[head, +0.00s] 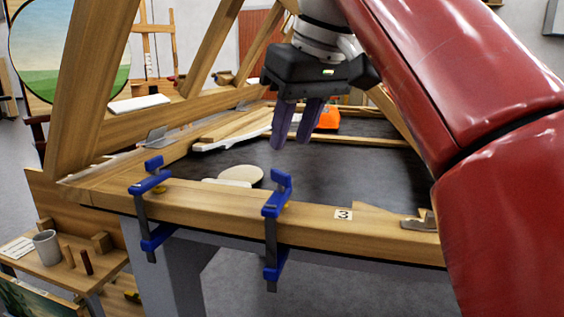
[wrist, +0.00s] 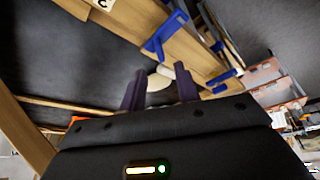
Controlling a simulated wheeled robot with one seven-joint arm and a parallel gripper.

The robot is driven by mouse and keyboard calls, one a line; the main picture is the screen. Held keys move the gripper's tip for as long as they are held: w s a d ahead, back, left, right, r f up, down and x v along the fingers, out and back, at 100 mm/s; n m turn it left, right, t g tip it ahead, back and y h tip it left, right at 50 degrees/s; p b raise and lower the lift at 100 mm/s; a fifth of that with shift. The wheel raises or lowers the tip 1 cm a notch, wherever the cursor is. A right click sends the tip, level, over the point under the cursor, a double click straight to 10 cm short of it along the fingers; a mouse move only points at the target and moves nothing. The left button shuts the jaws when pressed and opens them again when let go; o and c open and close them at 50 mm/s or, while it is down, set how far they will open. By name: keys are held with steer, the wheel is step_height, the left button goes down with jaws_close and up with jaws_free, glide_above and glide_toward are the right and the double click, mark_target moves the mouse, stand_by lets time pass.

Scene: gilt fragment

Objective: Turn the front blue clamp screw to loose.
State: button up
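Two blue clamps grip the front wooden rail in the head view: the left clamp (head: 152,185) and the right clamp (head: 277,195). Each has a blue upper part above the rail and a blue lower jaw on a dark bar below it. I cannot tell which is the front one, nor how tight either screw is. Both also show in the wrist view, one upper middle (wrist: 166,36) and one farther right (wrist: 222,79). My gripper (head: 290,139) hangs behind the right clamp, above the dark panel, touching neither clamp. Its dark purple fingers (wrist: 160,84) are apart and empty.
A pale round disc (head: 241,174) lies on the dark panel (head: 345,180) behind the clamps. An orange object (head: 328,118) sits farther back. Slanted wooden beams (head: 92,75) rise at left. A metal bracket (head: 418,224) is on the rail at right.

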mark_target(281, 172)
steer(key=b+x, duration=0.2)
steer(key=x, duration=0.4)
steer(key=shift+f, duration=0.2)
jaws_close()
